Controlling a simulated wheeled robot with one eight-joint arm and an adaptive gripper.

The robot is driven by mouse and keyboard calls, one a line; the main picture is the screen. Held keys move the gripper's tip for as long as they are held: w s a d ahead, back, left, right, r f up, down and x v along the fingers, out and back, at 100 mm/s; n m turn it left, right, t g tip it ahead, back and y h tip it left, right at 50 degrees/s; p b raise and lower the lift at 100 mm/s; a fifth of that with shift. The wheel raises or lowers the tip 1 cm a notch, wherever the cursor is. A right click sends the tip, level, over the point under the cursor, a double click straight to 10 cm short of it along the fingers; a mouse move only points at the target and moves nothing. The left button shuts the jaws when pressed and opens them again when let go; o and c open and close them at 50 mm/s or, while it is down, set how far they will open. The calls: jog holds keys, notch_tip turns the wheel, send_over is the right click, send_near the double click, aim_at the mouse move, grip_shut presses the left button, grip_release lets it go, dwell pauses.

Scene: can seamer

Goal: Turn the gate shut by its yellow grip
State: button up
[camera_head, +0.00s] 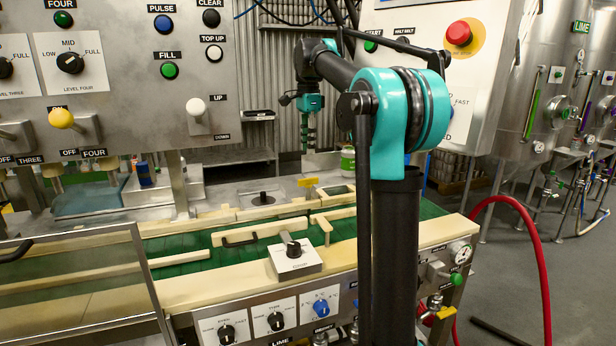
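A small yellow grip (307,182) stands above the rails at the far side of the green conveyor, right of the picture's middle. The gate it belongs to is hard to tell apart from the cream rails around it. My gripper (309,146) hangs fingers-down behind my arm's teal elbow, a little above the yellow grip in the picture. A gap shows between the gripper and the grip, and nothing shows held. The fingers are too small and edge-on to tell whether they are open or shut.
The green conveyor (190,250) has cream rails, one with a black handle (240,241). A black-knobbed box (295,258) stands on the front ledge. A green-and-white container (347,160) stands behind the grip. A control panel (120,75) is at left, a clear guard (80,285) front left.

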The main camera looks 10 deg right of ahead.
notch_tip(320, 180, down, 11)
jog(key=shift+r, duration=0.2)
dwell(0.3)
grip_shut()
